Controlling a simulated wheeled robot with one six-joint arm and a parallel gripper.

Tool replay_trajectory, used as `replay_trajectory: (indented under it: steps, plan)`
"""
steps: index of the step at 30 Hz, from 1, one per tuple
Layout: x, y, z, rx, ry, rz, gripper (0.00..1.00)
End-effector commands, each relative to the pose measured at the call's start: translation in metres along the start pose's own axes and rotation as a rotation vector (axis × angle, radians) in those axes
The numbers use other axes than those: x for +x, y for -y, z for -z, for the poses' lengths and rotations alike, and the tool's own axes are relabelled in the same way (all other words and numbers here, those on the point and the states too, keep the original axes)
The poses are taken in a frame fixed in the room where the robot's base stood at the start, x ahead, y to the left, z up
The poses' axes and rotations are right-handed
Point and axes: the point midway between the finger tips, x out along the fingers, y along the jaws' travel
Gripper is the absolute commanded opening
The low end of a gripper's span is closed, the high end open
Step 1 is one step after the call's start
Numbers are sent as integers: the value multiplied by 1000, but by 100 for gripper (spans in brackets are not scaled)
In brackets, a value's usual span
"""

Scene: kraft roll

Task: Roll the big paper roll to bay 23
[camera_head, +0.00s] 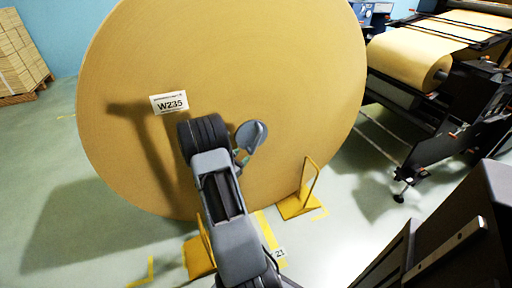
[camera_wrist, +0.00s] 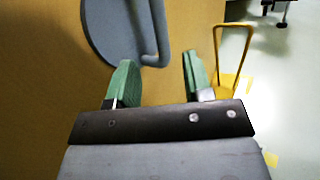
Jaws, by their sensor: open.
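The big kraft paper roll (camera_head: 310,70) stands on its rim, its flat face toward me with a white label reading W235. A grey disc (camera_head: 250,135) with a bar handle is on that face; the disc (camera_wrist: 108,28) and its handle (camera_wrist: 162,35) also show in the wrist view. My gripper (camera_wrist: 158,75) has green fingers, open and empty, just short of the handle. In the head view my arm mostly hides it. One yellow chock (camera_head: 298,203) with a hoop handle is at the roll's lower right; another (camera_head: 198,258) is at its lower left, partly behind my arm.
A floor tag (camera_head: 280,253) reads 21, beside yellow floor markings. A machine (camera_head: 470,90) carrying a smaller paper roll (camera_head: 408,60) stands at right. Stacked cartons (camera_head: 20,55) sit on a pallet at far left. The floor left of the roll is clear.

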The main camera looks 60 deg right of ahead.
Motion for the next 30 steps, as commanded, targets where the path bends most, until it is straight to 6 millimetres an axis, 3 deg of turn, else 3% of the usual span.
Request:
replay_trajectory:
  steps: [6,15,21,30]
  plan:
    - [44,1,1,4,1,4,46]
    - [88,1,1,2,0,3,46]
    - [102,0,0,2,-1,1,46]
    - [105,0,0,2,-1,1,46]
